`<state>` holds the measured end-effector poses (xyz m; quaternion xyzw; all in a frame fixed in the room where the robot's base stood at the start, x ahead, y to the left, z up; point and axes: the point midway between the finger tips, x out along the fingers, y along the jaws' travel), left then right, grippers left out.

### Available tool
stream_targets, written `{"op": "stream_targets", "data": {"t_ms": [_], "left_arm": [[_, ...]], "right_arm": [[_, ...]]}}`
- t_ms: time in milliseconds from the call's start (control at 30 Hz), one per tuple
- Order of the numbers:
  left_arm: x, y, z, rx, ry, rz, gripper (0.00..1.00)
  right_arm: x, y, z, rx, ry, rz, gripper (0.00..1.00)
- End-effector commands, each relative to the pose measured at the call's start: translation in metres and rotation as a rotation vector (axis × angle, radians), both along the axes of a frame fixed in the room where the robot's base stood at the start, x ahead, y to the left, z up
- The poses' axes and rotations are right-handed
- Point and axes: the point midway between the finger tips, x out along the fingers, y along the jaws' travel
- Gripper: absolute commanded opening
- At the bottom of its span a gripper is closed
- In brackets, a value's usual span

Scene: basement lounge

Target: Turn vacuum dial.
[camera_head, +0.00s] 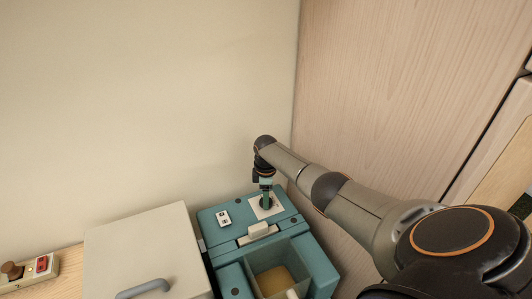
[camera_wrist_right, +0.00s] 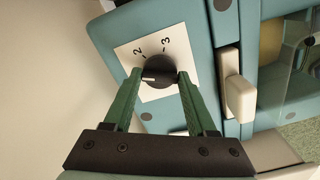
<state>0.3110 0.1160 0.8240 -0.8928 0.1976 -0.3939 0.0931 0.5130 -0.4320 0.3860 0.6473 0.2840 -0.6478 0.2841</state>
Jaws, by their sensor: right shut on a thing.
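The vacuum machine (camera_head: 235,219) is a teal box below the middle of the head view, against the wall. Its dial (camera_wrist_right: 157,70) is a round black knob on a white plate (camera_wrist_right: 127,52) marked 2 and 3, seen in the right wrist view. My right gripper (camera_wrist_right: 154,77) has its green fingers on either side of the dial and is shut on it. In the head view the right gripper (camera_head: 266,192) points down onto the machine's top and hides the dial. My left gripper is not in view.
A white lever (camera_wrist_right: 239,97) sits beside the dial plate. A pale box with a grey handle (camera_head: 143,289) stands left of the machine. A small panel with a knob and red switch (camera_head: 42,264) is at far left. A wooden panel (camera_head: 390,80) rises on the right.

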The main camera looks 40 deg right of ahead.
Motion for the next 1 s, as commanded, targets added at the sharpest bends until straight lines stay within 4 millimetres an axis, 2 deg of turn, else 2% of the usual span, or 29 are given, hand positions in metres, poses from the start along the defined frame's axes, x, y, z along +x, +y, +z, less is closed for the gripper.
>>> {"op": "stream_targets", "data": {"t_ms": [200,500,1000], "left_arm": [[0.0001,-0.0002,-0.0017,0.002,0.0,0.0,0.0],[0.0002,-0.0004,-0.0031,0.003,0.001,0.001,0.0],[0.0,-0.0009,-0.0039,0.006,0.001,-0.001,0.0]], "right_arm": [[0.0006,0.0005,0.0,0.001,-0.002,0.188,0.01],[0.0005,0.0006,0.0001,0.001,-0.002,0.369,0.01],[0.0005,0.0009,0.0003,0.002,-0.002,0.456,0.01]]}}
